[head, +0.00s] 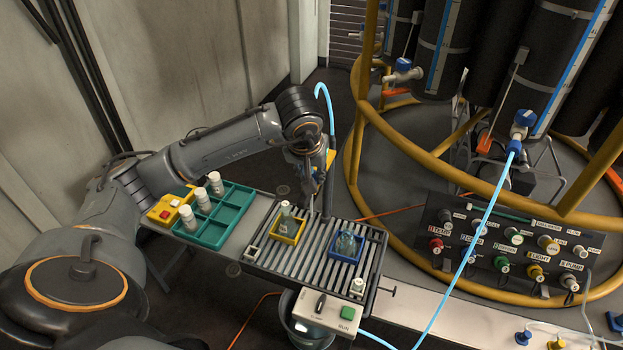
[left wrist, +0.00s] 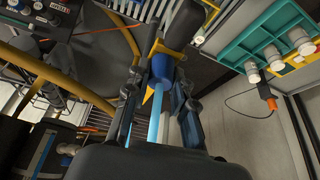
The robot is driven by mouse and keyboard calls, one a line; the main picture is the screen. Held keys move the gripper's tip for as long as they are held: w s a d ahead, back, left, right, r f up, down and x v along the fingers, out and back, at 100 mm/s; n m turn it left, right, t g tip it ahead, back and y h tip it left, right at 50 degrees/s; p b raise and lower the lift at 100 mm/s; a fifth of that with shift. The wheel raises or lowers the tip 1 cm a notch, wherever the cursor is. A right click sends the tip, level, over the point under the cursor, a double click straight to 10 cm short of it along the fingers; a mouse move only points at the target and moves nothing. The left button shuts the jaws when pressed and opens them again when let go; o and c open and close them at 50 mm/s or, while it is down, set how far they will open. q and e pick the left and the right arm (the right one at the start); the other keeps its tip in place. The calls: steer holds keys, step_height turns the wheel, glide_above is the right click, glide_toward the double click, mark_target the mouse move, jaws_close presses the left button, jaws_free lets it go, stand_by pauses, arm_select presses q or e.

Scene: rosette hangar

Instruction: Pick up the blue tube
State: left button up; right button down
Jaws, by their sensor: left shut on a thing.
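The blue tube (head: 323,91) arcs up behind my left wrist in the head view and drops down beside the gripper. In the left wrist view the light blue tube (left wrist: 155,122) runs between the fingers to a dark blue end fitting (left wrist: 161,69). A yellow holder is around or beside that fitting; I cannot tell which. My left gripper (head: 316,190) points down just behind the slatted table, and its fingers are shut on the tube. It also shows in the left wrist view (left wrist: 160,92). My right gripper is not in view.
The slatted table (head: 285,262) carries a yellow tray (head: 301,229) and a blue tray (head: 334,255) with clear bottles. A green rack (head: 240,196) with white bottles stands left. A yellow rail frame (head: 352,160) and control panel (head: 505,240) stand right. Another blue hose (head: 478,240) crosses there.

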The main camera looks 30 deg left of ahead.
arm_select(q)
steer(key=shift+r, duration=0.1)
step_height(320, 180, up, 31)
steer(key=p, duration=1.1)
steer(key=shift+f, duration=0.2)
stand_by(1.3)
